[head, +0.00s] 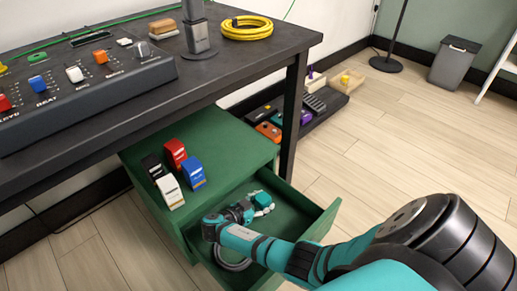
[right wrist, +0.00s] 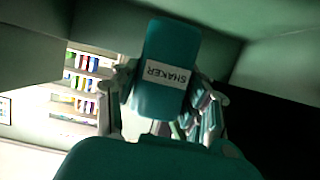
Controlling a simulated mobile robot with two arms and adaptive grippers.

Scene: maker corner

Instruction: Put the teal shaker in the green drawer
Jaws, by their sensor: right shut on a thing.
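The green drawer (head: 326,220) is pulled open under the dark workbench. My right gripper (head: 257,204) is down inside it, with its arm reaching in over the drawer's near side. It is shut on the teal shaker (head: 263,198), which shows small and partly hidden behind the fingers. In the right wrist view the teal shaker (right wrist: 166,50) sits between the fingers, its SHAKER label upside down. I cannot tell whether the shaker touches the drawer floor. My left gripper is not in view.
Red, blue, white and black items, including a red one (head: 175,152), stand on the green cabinet top (head: 235,140) beside the drawer. The workbench (head: 235,68) overhangs it, with a leg (head: 292,115) close by. The drawer's right part is free.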

